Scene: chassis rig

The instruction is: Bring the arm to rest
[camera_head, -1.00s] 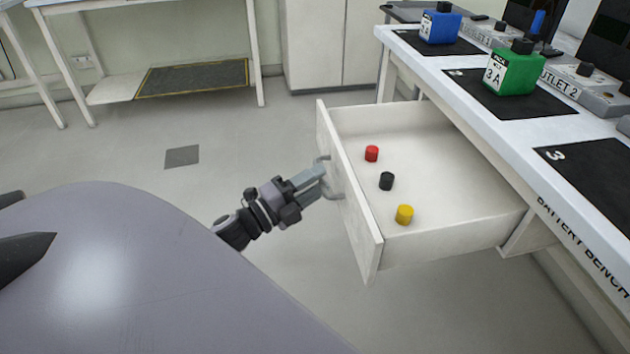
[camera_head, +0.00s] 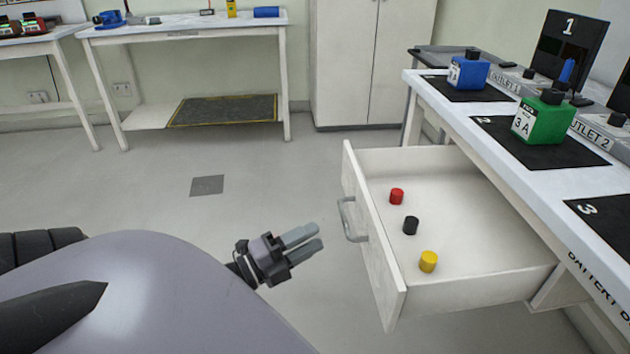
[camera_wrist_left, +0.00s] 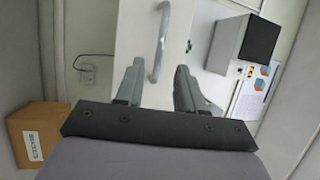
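My left gripper (camera_head: 304,241) is open and empty, to the left of the open drawer. Its two fingers are parted and also show in the left wrist view (camera_wrist_left: 158,90). The drawer handle (camera_head: 350,220) is a grey bar on the drawer front, apart from the fingertips. In the left wrist view the handle (camera_wrist_left: 161,42) lies beyond and between the fingers. The drawer (camera_head: 372,240) stands open under the bench and holds a red cap (camera_head: 397,196), a black cap (camera_head: 410,225) and a yellow cap (camera_head: 428,261). My right gripper does not show.
The battery bench (camera_head: 545,195) on the right carries a blue battery (camera_head: 467,73) and a green battery (camera_head: 540,120). A table (camera_head: 190,30) and a cabinet (camera_head: 370,60) stand at the back. Open floor (camera_head: 130,190) lies left of the drawer.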

